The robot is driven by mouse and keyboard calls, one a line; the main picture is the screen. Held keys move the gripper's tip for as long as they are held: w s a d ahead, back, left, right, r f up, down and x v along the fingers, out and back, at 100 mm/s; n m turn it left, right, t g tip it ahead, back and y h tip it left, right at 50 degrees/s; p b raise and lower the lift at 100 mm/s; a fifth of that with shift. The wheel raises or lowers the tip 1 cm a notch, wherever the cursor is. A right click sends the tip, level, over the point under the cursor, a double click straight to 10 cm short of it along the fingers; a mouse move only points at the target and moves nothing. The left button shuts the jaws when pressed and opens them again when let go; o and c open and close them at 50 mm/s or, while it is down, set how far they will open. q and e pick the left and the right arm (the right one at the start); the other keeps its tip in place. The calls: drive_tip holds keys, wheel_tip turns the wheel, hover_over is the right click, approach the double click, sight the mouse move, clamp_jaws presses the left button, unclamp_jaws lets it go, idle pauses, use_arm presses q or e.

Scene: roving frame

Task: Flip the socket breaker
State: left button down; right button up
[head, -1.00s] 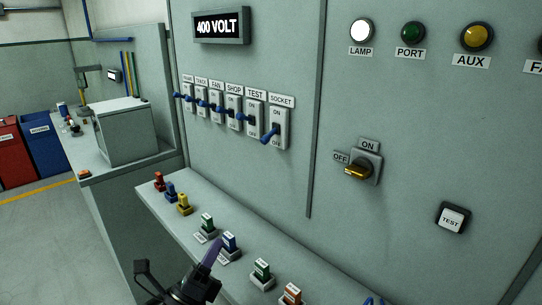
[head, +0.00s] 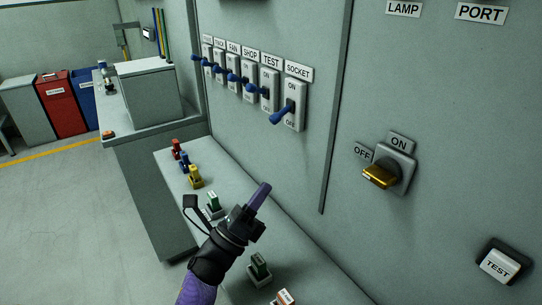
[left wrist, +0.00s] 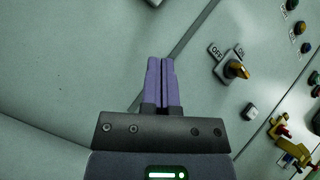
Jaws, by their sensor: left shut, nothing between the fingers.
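The socket breaker (head: 294,105) is at the right end of a row of breakers on the grey panel, under the SOCKET label (head: 298,71). Its blue lever (head: 281,114) sticks out from the panel and slants down and to the left. My left gripper (head: 264,190) is shut and empty, below and left of that breaker in the picture, over the sloping ledge. My right gripper is not in view.
Other breakers, TEST (head: 269,89) and SHOP (head: 249,81) nearest, stand close left of the socket breaker. A yellow rotary switch (head: 381,175) is to the right. The ledge (head: 232,188) below holds several coloured plugs, including a green one (head: 259,266).

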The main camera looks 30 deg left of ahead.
sight(280, 115)
use_arm(q)
drive_tip(key=w+r+p, duration=0.1)
drive_tip(key=w+r, duration=0.2)
drive_tip(key=w+r+p, duration=0.1)
drive_tip(key=w+r, duration=0.3)
drive_tip(key=shift+a+r, duration=0.1)
drive_tip(key=shift+r, duration=0.2)
drive_tip(key=shift+s+a+r, duration=0.1)
drive_tip(key=shift+a+r, duration=0.25)
drive_tip(key=shift+a, duration=0.1)
drive_tip(key=shift+p, duration=0.3)
